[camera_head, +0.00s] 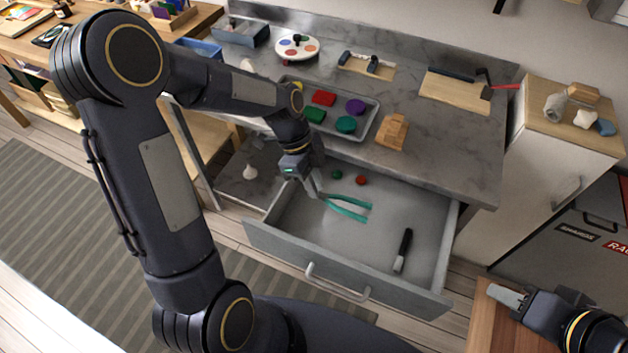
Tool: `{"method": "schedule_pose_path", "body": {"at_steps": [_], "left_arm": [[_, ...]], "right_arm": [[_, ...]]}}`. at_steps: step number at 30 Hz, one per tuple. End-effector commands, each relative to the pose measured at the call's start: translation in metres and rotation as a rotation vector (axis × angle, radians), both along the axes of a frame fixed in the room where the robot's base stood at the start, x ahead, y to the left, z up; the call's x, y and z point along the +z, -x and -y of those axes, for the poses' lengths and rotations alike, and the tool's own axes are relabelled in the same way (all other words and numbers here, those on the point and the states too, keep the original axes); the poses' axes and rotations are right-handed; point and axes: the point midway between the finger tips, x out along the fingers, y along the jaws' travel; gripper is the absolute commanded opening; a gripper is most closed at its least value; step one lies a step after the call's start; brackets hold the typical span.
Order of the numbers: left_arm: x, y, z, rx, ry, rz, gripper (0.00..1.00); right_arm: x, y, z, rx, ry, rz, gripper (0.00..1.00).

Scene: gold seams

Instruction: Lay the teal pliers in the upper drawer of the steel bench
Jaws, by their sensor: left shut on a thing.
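The teal pliers (352,206) are at the open upper drawer (397,223) of the steel bench (447,148), their two handles spread toward the right. My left gripper (319,191) is shut on the pliers at their left end, over the left part of the drawer. The pliers' head is mostly hidden at the fingers. I cannot tell whether the pliers touch the drawer floor. My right gripper (503,296) is at the lower right, away from the drawer, and its fingers are too small to read.
The drawer also holds a black-and-white tool (403,250), a red piece (361,180) and a green piece (337,174). On the benchtop stand a tray (366,127) of coloured pieces and a wooden block (393,132). The drawer's middle floor is clear.

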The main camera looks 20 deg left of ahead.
Motion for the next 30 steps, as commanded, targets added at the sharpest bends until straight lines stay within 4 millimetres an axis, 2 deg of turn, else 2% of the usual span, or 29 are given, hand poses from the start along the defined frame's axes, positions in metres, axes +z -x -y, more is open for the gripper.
{"method": "schedule_pose_path", "body": {"at_steps": [3,17,30], "left_arm": [[-0.016,0.0,0.0,-0.001,0.0,-0.002,0.0],[-0.062,0.0,0.0,-0.001,0.001,-0.002,0.0],[-0.107,0.0,0.0,0.001,0.001,-0.001,0.0]], "right_arm": [[-0.012,0.0,0.0,0.0,0.0,0.0,0.37],[-0.044,0.0,0.0,0.0,0.0,0.0,0.37],[-0.084,0.0,0.0,0.0,0.0,0.0,0.37]]}}
